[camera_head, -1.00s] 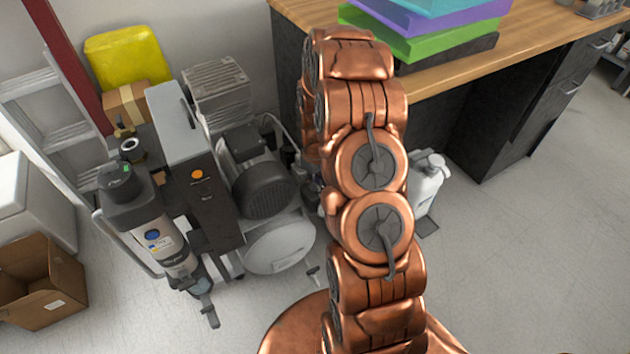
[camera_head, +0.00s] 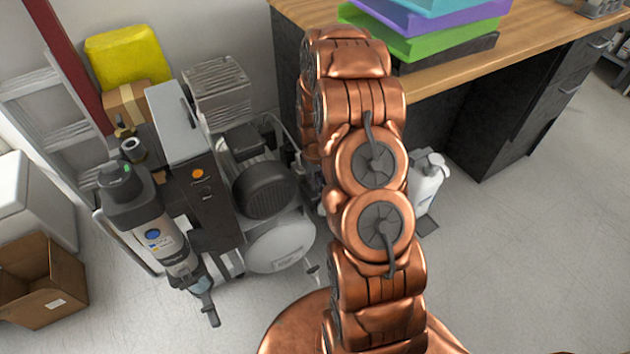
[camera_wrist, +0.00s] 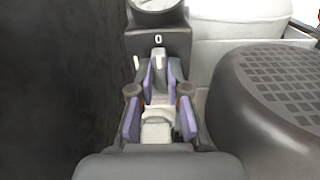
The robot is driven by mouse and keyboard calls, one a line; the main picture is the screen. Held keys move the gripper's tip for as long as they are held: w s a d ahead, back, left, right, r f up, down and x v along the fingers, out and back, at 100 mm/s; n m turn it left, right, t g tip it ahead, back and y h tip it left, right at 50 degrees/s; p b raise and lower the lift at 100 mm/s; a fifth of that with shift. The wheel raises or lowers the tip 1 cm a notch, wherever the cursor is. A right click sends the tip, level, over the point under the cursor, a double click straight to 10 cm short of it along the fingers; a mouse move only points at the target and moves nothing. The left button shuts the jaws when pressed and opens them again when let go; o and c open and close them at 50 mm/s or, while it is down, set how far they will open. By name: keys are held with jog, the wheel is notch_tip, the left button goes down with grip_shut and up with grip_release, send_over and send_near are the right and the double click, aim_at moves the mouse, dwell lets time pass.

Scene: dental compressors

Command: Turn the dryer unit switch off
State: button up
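In the wrist view, the dryer unit switch is a light grey handle (camera_wrist: 158,62) on a dark housing. The handle stands about upright in the picture, under a white "0" mark. Another white mark lies to its left. My gripper (camera_wrist: 160,77) has its purple-padded fingers on both sides of the handle, close against it with little or no gap. The fingers hide the lower part of the switch. In the head view, my arm covers the gripper and the switch.
A round gauge (camera_wrist: 155,8) sits above the switch. A dark ribbed motor cover (camera_wrist: 270,100) is close on the right, and a black panel (camera_wrist: 60,90) on the left. In the head view, a compressor tank (camera_head: 280,245) and an upright cleaner (camera_head: 150,225) stand left of my arm.

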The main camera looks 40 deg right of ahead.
jog(key=o, duration=0.4)
jog(key=shift+r, duration=0.1)
notch_tip(320, 180, up, 12)
jog(key=shift+f, duration=0.1)
dwell(0.5)
dwell(0.5)
